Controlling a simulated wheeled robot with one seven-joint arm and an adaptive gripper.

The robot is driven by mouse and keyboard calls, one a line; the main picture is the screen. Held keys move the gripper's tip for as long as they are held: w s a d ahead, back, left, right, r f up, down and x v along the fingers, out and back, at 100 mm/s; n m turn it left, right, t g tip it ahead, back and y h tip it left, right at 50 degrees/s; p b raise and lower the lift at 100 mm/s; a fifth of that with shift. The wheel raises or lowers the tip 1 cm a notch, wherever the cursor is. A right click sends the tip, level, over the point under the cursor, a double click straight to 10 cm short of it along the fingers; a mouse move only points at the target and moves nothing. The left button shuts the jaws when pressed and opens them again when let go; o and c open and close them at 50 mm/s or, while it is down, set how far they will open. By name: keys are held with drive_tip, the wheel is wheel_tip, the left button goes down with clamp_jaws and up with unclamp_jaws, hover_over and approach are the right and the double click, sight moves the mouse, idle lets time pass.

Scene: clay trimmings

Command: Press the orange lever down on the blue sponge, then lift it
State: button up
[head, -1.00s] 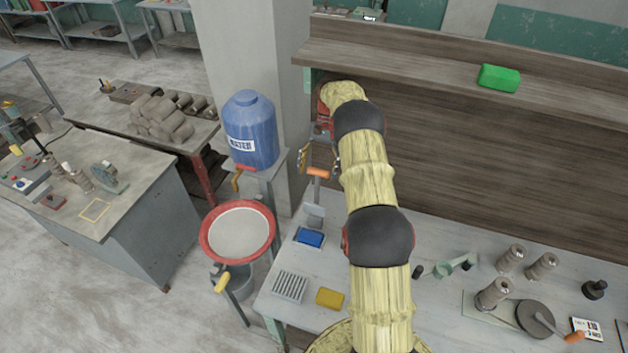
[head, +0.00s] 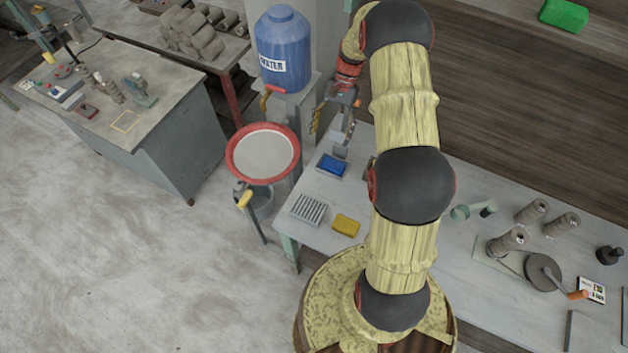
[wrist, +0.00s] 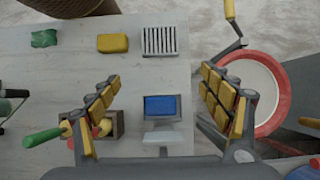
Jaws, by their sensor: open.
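The blue sponge (head: 332,166) lies on a grey plate at the left end of the workbench. It also shows in the wrist view (wrist: 160,105), between and below my fingers. The grey press (head: 341,143) stands at the sponge's far edge, and its grey block shows in the wrist view (wrist: 163,138). The orange lever cannot be made out now; my gripper covers that area in the head view. My gripper (head: 331,122) is above the press with its yellow-padded fingers wide apart. In the wrist view nothing shows held between the fingers (wrist: 160,80).
A ribbed grey rack (head: 308,209) and a yellow sponge (head: 346,225) lie nearer on the bench. A red-rimmed basin (head: 263,153) stands left of it, below a blue water tank (head: 284,48). A green-handled tool (wrist: 45,137) lies beside my left finger.

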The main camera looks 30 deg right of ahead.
drive_tip(key=s+a+f+t+h+b, duration=0.3)
drive_tip(key=s+a+f, duration=0.3)
drive_tip(key=a+f, duration=0.3)
drive_tip(key=shift+s+a+f+h+b, duration=0.25)
drive_tip(key=shift+f+h+b, duration=0.55)
drive_tip(key=shift+f, duration=1.3)
